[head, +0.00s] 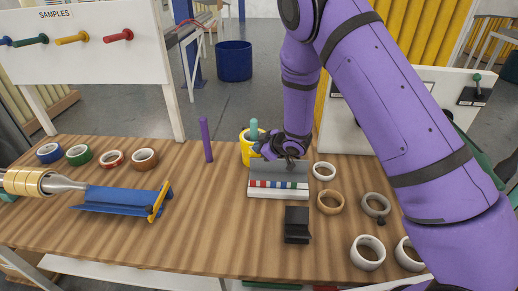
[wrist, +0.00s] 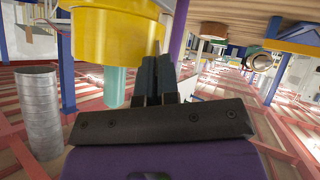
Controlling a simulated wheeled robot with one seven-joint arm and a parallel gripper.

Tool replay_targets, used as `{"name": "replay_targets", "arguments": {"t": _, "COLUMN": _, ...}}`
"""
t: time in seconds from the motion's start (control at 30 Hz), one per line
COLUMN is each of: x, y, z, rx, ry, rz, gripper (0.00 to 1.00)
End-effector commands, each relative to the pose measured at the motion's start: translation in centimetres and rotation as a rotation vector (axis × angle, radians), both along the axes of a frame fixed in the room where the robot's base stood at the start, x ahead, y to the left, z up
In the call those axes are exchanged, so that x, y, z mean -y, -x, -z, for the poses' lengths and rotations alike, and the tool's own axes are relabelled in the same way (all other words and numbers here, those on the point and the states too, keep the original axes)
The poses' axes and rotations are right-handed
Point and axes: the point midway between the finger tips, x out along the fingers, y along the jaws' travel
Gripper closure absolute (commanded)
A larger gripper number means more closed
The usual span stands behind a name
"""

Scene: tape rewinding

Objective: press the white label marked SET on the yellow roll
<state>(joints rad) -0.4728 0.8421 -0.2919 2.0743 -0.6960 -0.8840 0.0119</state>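The yellow roll (head: 245,152) stands on the table around a teal peg (head: 254,126), and my arm partly covers its right side. In the wrist view the yellow roll (wrist: 105,36) fills the upper left, with the teal peg (wrist: 115,87) showing too. The white label marked SET cannot be made out in either view. My gripper (head: 262,150) is beside the roll on its right in the head view. In the wrist view my gripper (wrist: 160,58) has its dark fingers together and empty, tips very close to the roll's side; contact cannot be told.
A grey and white block with coloured marks (head: 278,194) lies just in front of my gripper. A purple post (head: 206,139) stands left of the roll. Several loose rolls lie at the right, and a black holder (head: 297,225) is in front.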

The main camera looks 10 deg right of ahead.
Motion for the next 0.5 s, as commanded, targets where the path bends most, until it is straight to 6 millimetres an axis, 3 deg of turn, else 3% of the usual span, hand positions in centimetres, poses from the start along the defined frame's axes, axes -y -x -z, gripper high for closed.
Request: {"name": "replay_targets", "arguments": {"t": 0.5, "x": 0.15, "y": -0.67, "z": 0.01, "rx": -0.001, "ry": 0.001, "rz": 0.0, "gripper": 1.0}}
